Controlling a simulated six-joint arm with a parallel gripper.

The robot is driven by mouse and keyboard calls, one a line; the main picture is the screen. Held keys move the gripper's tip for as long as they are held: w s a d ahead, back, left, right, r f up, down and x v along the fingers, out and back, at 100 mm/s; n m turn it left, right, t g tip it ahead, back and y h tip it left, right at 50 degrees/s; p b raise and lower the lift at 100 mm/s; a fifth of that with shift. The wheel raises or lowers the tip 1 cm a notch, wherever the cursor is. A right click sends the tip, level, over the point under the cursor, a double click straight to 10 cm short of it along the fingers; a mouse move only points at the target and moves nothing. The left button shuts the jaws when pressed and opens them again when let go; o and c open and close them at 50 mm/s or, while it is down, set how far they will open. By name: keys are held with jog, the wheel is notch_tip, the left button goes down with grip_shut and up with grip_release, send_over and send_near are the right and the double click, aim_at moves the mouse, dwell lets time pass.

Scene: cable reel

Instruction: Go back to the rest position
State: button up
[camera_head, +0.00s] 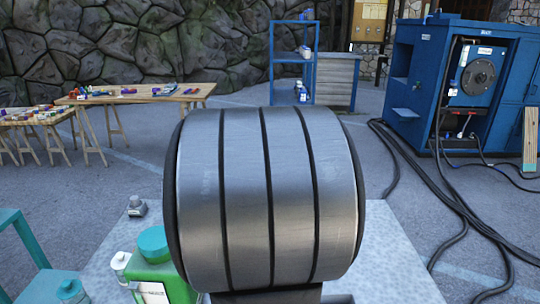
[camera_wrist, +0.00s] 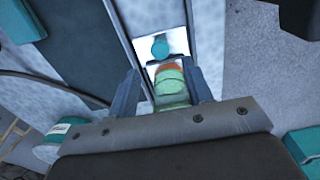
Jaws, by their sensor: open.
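My gripper (camera_wrist: 163,90) shows only in the wrist view, with its two grey fingers apart, one on each side of a green and orange object (camera_wrist: 170,84). I cannot tell whether that object lies between the fingers or farther beyond them, and no finger clearly touches it. A white panel with a round teal piece (camera_wrist: 160,48) shows just past it. In the head view a large grey drum-like cylinder with black bands (camera_head: 265,195) fills the middle and hides what is behind it. My gripper does not show there.
A green container with a teal lid (camera_head: 165,280) stands left of the cylinder, near small bottles. A teal frame (camera_head: 20,250) is at far left. Tables with small items (camera_head: 140,95) stand behind. A blue machine (camera_head: 420,75) with black hoses (camera_head: 430,190) running over the floor is right.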

notch_tip(320, 180, up, 12)
notch_tip(320, 180, down, 17)
jog(key=shift+r, duration=0.1)
jog(key=shift+d+f, duration=0.25)
jog(key=shift+d, duration=0.05)
jog(key=d, duration=0.2)
jog(key=d+r, duration=0.1)
jog(key=d, duration=0.1)
notch_tip(320, 180, up, 13)
jog(key=shift+a, duration=0.25)
dwell(0.5)
jog(key=shift+r, duration=0.1)
